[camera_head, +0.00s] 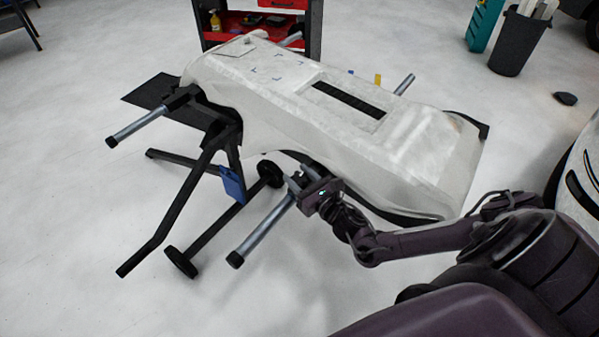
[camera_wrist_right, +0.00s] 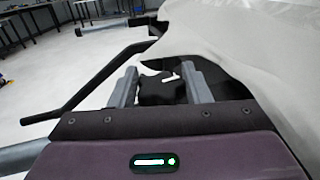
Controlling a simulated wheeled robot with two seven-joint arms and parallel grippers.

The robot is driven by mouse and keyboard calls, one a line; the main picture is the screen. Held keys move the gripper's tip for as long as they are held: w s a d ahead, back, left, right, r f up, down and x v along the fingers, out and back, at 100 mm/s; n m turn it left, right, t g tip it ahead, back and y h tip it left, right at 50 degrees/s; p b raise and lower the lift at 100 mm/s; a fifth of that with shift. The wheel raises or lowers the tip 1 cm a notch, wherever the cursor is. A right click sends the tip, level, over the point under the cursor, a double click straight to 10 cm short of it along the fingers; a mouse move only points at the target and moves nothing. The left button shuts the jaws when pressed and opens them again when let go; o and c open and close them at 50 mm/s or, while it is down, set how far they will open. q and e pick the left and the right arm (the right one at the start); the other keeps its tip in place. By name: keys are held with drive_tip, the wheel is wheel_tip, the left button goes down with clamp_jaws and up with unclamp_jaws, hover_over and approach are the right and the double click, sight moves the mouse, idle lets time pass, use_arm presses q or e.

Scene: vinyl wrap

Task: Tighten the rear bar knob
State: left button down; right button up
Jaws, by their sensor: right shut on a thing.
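A white bumper (camera_head: 300,95) lies on a black stand (camera_head: 190,200) with two silver bars. One bar (camera_head: 150,120) sticks out at the left and the other (camera_head: 262,230) comes out near my right gripper (camera_head: 300,186). In the right wrist view, a black lobed knob (camera_wrist_right: 160,90) with a small white mark sits between the two grey fingers of my right gripper (camera_wrist_right: 166,88), which is shut on it. In the head view the knob is hidden by the gripper. My left gripper is not in view.
A red and black tool cart (camera_head: 262,22) stands behind the bumper. A dark bin (camera_head: 515,42) stands at the upper right. A blue tag (camera_head: 232,184) hangs on the stand. The stand's wheels (camera_head: 180,262) rest on the pale floor, which is open at the lower left.

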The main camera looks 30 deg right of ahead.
sight(299, 184)
drive_tip(key=m+h+p, duration=0.1)
drive_tip(key=h, duration=0.1)
drive_tip(key=m+h+p, duration=0.1)
drive_tip(key=m+h, duration=0.1)
drive_tip(key=shift+a+r, duration=0.15)
drive_tip(key=m+g+h+p, duration=0.1)
drive_tip(key=h, duration=0.1)
drive_tip(key=m+h+p, duration=0.1)
drive_tip(key=m+h, duration=0.1)
drive_tip(key=h, duration=0.1)
drive_tip(key=shift+g, duration=0.4)
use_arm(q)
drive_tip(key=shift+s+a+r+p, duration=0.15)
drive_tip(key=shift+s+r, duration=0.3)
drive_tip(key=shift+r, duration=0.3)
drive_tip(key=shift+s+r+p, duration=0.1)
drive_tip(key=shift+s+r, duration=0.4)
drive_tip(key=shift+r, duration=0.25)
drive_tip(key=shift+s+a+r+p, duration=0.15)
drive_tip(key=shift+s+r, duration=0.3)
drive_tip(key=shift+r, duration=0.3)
use_arm(e)
drive_tip(key=shift+f+m+g+h, duration=0.2)
drive_tip(key=shift+m+g+h, duration=0.8)
drive_tip(key=shift+h, duration=0.5)
drive_tip(key=o, duration=0.9)
drive_tip(key=shift+o, duration=0.2)
